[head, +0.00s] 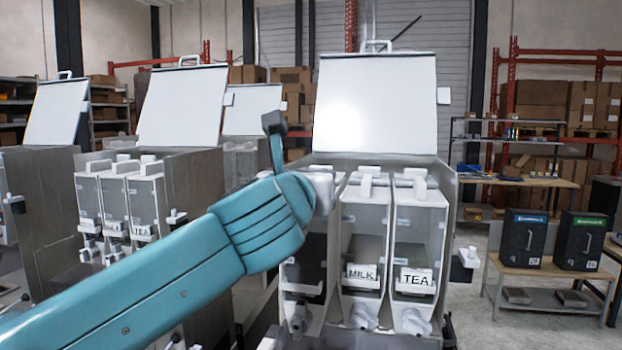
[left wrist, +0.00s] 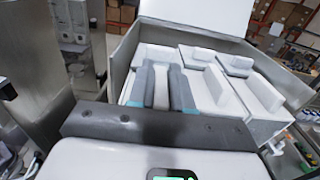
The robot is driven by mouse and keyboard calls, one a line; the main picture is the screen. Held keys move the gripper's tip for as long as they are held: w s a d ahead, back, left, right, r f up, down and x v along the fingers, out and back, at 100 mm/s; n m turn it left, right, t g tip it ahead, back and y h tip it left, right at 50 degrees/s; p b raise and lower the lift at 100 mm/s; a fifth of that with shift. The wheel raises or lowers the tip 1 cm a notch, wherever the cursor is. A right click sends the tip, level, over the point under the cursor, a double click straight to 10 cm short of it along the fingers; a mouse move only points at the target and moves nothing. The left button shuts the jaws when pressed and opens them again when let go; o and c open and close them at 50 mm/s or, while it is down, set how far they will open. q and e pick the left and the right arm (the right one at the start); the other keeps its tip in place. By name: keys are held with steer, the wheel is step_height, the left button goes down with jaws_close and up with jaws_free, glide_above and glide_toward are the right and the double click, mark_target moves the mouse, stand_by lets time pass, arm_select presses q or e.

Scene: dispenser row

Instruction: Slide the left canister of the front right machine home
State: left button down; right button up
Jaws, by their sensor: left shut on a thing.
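The front right machine (head: 447,215) has its white lid raised and holds three canisters side by side. Its left canister (head: 303,258) has a dark front, partly hidden by my arm. The middle canister (head: 365,215) is labelled MILK and the right canister (head: 420,220) TEA. My left gripper (left wrist: 163,92) is over the left canister, with its two fingers on either side of the white top handle (left wrist: 161,88), shut on it. In the head view the fingers are hidden behind my wrist. How deep the left canister sits is hard to tell. My right gripper is not in view.
Another machine (head: 185,190) with an open lid and several canisters stands to the left, with more behind. A wooden bench (head: 540,268) with two dark boxes (head: 525,237) stands at the right. Open floor lies between the machine and that bench.

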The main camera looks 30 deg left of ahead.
arm_select(q)
steer(key=shift+f, duration=0.3)
steer(key=c, duration=1)
jaws_free()
steer(key=shift+o, duration=0.2)
steer(key=shift+f, duration=0.1)
steer(key=b+v, duration=0.4)
steer(key=v, duration=1.2)
steer(key=shift+b, duration=0.4)
steer(key=shift+s, duration=0.15)
